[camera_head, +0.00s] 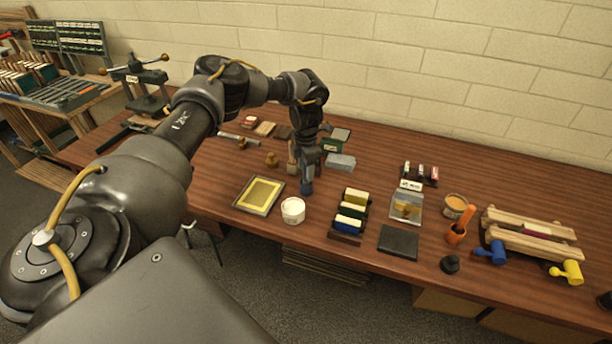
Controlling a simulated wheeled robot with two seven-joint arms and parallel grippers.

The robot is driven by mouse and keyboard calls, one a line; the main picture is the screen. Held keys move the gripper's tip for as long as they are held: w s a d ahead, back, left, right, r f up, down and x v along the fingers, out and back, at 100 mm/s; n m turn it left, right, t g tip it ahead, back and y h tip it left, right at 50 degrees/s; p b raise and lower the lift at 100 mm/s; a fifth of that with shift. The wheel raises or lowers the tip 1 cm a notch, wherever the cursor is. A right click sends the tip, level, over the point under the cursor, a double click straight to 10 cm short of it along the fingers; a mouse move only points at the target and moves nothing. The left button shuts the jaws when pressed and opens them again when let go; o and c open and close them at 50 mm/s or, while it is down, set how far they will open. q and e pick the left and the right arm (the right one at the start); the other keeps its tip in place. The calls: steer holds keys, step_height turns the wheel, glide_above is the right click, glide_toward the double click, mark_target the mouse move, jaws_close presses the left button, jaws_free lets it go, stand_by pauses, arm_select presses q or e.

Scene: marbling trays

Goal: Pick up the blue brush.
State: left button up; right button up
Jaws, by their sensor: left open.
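My left gripper (303,168) points down over the table, between the yellow-framed tray and the grey block. It is open and around or right above the blue piece; I cannot tell if they touch. My right gripper is not in view.
A rack of coloured blocks (349,215), a dark slab (398,241) and a wooden press (530,232) stand to the right. A grey block (340,162) is close behind.

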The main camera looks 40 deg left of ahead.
arm_select(q)
steer(key=shift+c, duration=0.3)
jaws_close()
steer(key=shift+r, duration=0.3)
step_height(320, 180, up, 9)
steer(key=b, duration=0.2)
steer(key=shift+f+b, duration=0.15)
steer(key=shift+b, duration=0.2)
steer(key=shift+r, duration=0.4)
